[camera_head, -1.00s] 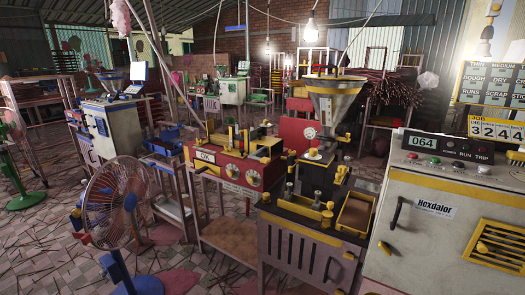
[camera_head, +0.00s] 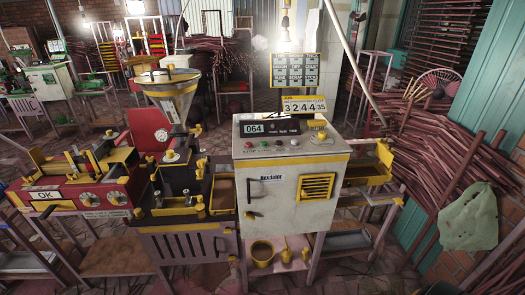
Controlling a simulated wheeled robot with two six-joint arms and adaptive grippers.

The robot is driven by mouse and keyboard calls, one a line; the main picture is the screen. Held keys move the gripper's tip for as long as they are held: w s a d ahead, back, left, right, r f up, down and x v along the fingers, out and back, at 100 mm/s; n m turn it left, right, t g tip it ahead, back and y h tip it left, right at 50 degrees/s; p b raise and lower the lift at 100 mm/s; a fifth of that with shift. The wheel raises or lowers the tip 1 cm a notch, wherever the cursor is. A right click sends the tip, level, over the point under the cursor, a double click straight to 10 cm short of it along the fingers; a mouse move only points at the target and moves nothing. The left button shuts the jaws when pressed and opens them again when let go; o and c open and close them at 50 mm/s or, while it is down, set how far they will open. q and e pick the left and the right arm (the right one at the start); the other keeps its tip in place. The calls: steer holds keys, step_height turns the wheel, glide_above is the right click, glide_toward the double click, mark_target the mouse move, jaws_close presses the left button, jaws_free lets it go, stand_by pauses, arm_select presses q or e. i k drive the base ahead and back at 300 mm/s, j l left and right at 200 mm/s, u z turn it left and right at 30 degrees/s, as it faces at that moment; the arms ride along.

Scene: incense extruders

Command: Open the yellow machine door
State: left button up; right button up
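A cream cabinet machine (camera_head: 290,150) with yellow trim stands near the middle. Its front panel (camera_head: 280,209) appears shut and bears a label, a dark upright handle (camera_head: 248,190) on the left side and a yellow vent grille (camera_head: 317,187) on the right. I cannot tell for sure whether this panel is the door. The sloped top has a display reading 064 (camera_head: 255,128) and several buttons. Neither of my grippers is in view.
Left of the cabinet stands an extruder with a metal hopper (camera_head: 172,96), then a red machine (camera_head: 85,190). A yellow tray (camera_head: 365,175) on a stand is at the cabinet's right. A yellow pot (camera_head: 262,252) sits below. Stick piles (camera_head: 430,150) fill the right.

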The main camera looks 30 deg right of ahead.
mark_target(267, 187)
steer(key=z, duration=1.25)
